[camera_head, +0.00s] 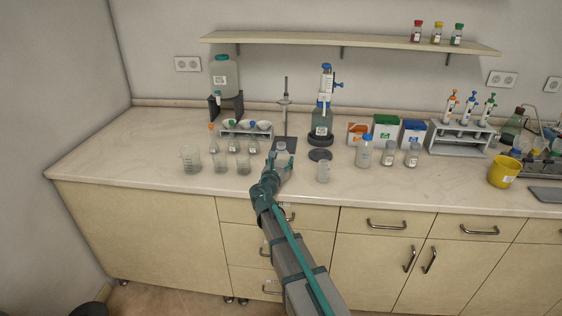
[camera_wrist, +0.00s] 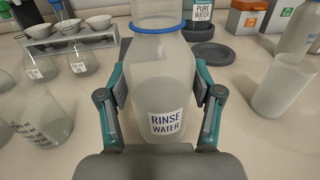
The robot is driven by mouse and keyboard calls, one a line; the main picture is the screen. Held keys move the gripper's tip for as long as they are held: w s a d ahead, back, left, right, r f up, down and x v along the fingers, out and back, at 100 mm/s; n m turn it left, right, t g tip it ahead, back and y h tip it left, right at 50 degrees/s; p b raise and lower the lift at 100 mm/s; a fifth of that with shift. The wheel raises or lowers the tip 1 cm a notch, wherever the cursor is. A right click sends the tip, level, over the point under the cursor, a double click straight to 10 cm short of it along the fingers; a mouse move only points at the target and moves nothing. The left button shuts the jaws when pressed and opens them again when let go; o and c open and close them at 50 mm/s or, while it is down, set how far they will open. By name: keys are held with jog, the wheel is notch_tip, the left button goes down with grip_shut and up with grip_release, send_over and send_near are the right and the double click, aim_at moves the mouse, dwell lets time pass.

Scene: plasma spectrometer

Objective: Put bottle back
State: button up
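A clear bottle labelled "RINSE WATER" (camera_wrist: 160,85) stands upright between the two fingers of my gripper (camera_wrist: 160,100), with a blue ring at its neck. The finger pads close on its sides at mid height. In the head view the bottle (camera_head: 282,149) is at the end of my arm, mostly hidden by my gripper (camera_head: 277,163). It is in front of the dark base of a metal stand (camera_head: 286,95). I cannot tell whether its bottom touches the counter.
Flasks and beakers (camera_head: 190,159) stand close on the left. A round dark disc (camera_head: 320,155) and a translucent beaker (camera_head: 323,172) are close on the right, with a dispenser bottle (camera_head: 322,115) behind. Reagent bottles (camera_head: 364,152) stand farther right. The counter's left end (camera_head: 115,160) is clear.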

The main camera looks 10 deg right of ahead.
jog(key=shift+o, duration=1.3)
jog(key=shift+r, duration=0.25)
jog(key=b+v, duration=0.1)
jog(key=v, duration=1.1)
jog(key=shift+b, duration=0.3)
